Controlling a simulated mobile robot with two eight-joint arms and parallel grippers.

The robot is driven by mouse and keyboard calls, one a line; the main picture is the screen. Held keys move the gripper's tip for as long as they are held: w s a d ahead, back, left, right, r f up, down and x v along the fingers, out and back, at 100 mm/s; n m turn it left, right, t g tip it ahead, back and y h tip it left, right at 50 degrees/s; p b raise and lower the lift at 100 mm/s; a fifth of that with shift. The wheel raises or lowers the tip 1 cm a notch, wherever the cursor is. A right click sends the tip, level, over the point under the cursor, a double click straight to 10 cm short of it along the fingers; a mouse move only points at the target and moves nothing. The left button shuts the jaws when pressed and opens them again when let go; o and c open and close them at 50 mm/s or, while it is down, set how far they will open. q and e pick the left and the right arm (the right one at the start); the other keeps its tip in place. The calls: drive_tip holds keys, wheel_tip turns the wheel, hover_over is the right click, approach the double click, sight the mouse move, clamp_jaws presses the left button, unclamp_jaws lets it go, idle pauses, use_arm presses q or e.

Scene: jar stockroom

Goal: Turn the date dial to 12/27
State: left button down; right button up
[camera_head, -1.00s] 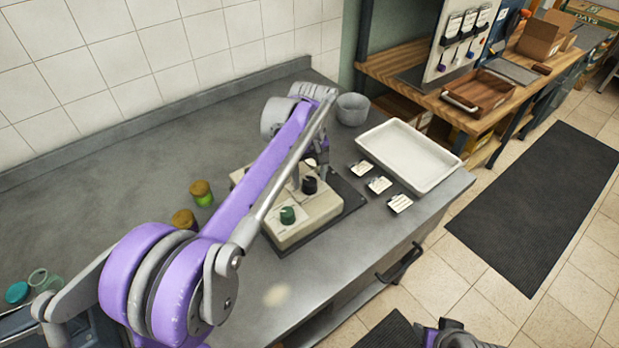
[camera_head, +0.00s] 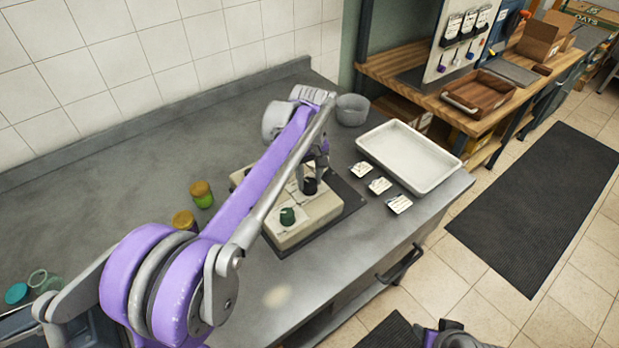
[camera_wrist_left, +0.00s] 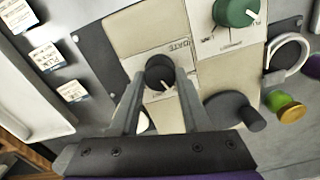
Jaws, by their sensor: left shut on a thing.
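The date dial is a black knob (camera_head: 310,186) on a beige machine (camera_head: 300,232). My left gripper (camera_wrist_left: 160,82) is shut on this knob, one finger on each side. In the head view my left gripper (camera_head: 317,181) comes down on the knob from above, partly hidden by my arm. A green knob (camera_head: 287,216) with its own pointer sits on the same machine. Part of my right arm's end shows at the bottom edge (camera_head: 450,337); its fingers are unclear.
A white tray (camera_head: 410,180) and several small labelled cards (camera_head: 379,186) lie right of the machine. A grey bowl (camera_head: 352,109) stands behind. Two jars (camera_head: 201,194) stand to the left. The counter's front edge is close to the machine.

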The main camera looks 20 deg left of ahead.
use_arm(q)
drive_tip(key=m, duration=0.7)
drive_tip(key=shift+m+p, duration=0.3)
drive_tip(key=shift+p, duration=0.1)
drive_tip(key=m, duration=0.4)
drive_tip(key=shift+m, duration=2)
drive_tip(key=shift+c, duration=1.9)
unclamp_jaws()
